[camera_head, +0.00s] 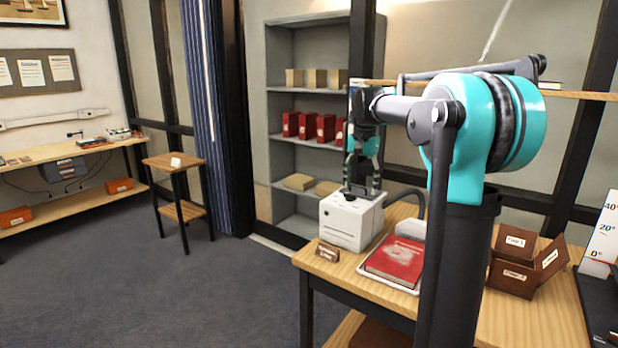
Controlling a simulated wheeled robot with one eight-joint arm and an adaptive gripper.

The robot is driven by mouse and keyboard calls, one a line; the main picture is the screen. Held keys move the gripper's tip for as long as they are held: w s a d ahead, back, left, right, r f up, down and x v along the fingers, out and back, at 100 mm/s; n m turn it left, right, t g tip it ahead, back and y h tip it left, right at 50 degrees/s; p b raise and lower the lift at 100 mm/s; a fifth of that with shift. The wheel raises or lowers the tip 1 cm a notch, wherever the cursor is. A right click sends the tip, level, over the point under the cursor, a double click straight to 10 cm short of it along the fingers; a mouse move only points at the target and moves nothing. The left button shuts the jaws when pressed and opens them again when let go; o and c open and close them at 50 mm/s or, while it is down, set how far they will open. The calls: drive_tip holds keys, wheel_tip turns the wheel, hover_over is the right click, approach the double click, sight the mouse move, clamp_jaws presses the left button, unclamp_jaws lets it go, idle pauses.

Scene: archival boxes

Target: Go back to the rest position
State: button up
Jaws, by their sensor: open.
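My gripper (363,180) is at the end of my teal and grey arm, pointing down just above a white box-shaped device (350,222) on the wooden table (322,262). The jaws are open and I see nothing held between them. Whether the fingertips touch the top of the device cannot be told from this view. A red book or box (397,261) lies flat on a white tray (374,276) to the right of the device. A small brown label block (328,252) stands at its front left.
Brown open boxes (516,281) stand right of my arm column. A grey shelf (275,135) with red and tan boxes is behind the table. A small wooden stand (174,161) and a workbench (75,203) are at left. The grey floor between is clear.

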drive_tip(key=s+d+f+n+t, duration=0.1)
drive_tip(key=s+f+n+t, duration=0.1)
drive_tip(key=s+f, duration=1.2)
drive_tip(key=s+d+f+n+t, duration=0.1)
drive_tip(key=s+f+n, duration=0.3)
drive_tip(key=s+f, duration=1)
drive_tip(key=shift+s+d+n+t, duration=0.4)
drive_tip(key=shift+s+d, duration=0.15)
drive_tip(key=shift+d, duration=0.05)
drive_tip(key=shift+r, duration=0.1)
drive_tip(key=shift+c, duration=0.4)
